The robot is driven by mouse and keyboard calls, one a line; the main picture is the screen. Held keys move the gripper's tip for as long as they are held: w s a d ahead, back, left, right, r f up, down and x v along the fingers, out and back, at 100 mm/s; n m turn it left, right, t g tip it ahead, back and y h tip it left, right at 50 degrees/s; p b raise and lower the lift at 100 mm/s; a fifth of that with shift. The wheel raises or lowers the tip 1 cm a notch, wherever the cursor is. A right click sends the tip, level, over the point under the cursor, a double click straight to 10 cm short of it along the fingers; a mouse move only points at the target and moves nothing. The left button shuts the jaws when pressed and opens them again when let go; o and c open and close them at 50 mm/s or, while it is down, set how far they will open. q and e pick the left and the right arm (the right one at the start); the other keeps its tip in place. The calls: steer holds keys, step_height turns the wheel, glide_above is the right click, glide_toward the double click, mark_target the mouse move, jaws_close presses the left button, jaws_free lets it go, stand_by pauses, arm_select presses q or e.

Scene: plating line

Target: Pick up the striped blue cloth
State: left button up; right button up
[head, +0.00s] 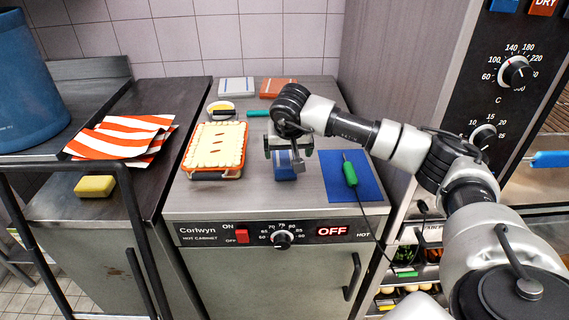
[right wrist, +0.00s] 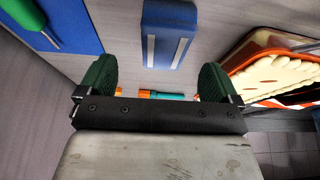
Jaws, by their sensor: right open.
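The striped blue cloth (head: 285,172) is a small folded blue pad on the hot cabinet's top, partly hidden by my right gripper in the head view. In the right wrist view the cloth (right wrist: 168,36) shows two pale stripes and lies beyond the fingertips, about centred between them. My right gripper (head: 288,150) is open above the cloth, pointing down. In the right wrist view its two green-padded fingers (right wrist: 157,72) stand wide apart with nothing between them. Contact with the cloth cannot be seen. My left gripper is not in view.
A pie in an orange dish (head: 216,150) stands left of the cloth. A blue mat (head: 343,185) with a green-handled probe (head: 349,172) lies right.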

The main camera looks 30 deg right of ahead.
mark_target(284, 158)
steer(key=shift+x, duration=0.95)
steer(key=x, duration=0.2)
steer(key=p+x, duration=0.1)
steer(key=x, duration=0.2)
steer(key=shift+w+a+r, duration=0.15)
steer(key=shift+w+a, duration=0.05)
steer(key=shift+w, duration=0.2)
steer(key=shift+f, duration=0.25)
steer(key=c, duration=1)
steer(key=shift+r+p, duration=0.25)
steer(key=shift+p, duration=0.05)
steer(key=shift+w+r, duration=0.1)
steer(key=shift+r, duration=0.3)
step_height(284, 158, up, 9)
steer(key=shift+b, duration=0.8)
